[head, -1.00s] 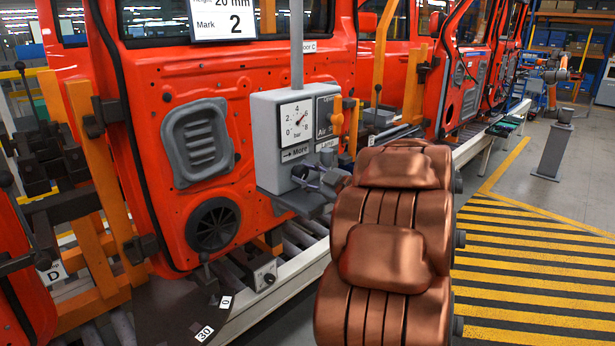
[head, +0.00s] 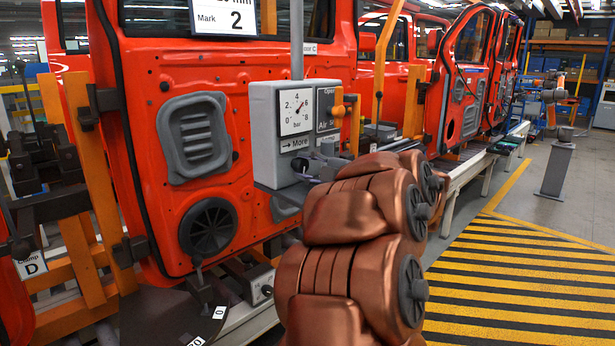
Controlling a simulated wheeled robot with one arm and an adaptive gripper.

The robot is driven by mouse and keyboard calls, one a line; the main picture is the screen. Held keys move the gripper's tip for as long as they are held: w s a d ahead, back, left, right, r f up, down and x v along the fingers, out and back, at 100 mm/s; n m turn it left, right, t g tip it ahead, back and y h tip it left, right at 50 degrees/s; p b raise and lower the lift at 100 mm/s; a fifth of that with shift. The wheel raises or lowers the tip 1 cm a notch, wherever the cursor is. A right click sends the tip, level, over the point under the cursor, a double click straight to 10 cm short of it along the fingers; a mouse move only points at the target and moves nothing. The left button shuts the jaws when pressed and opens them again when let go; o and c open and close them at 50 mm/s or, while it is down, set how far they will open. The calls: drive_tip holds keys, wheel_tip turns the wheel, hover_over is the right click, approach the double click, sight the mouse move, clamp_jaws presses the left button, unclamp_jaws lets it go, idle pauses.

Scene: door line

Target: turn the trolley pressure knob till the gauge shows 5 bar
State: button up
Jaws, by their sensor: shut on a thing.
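The grey trolley box (head: 264,135) stands in front of the red door and carries a white pressure gauge (head: 296,112) marked 0 to 8 bar. The pressure knob (head: 300,165) sits low on the box front, under the "More" arrow label, mostly covered. My gripper (head: 314,168) is at the knob, shut on it. My copper-coloured arm hides part of the gripper and the box's lower right.
An orange handle (head: 340,108) on the air panel sticks out just right of the gauge. A grey pole rises from the box. Red doors on a line fill the left and back. Yellow-striped floor (head: 520,270) on the right is clear.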

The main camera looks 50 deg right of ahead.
idle(0.4)
drive_tip(key=o, duration=0.9)
drive_tip(key=shift+c, duration=0.2)
drive_tip(key=shift+s, duration=0.1)
drive_tip(key=s, duration=1.2)
drive_tip(key=shift+r, duration=0.2)
drive_tip(key=shift+d, duration=0.15)
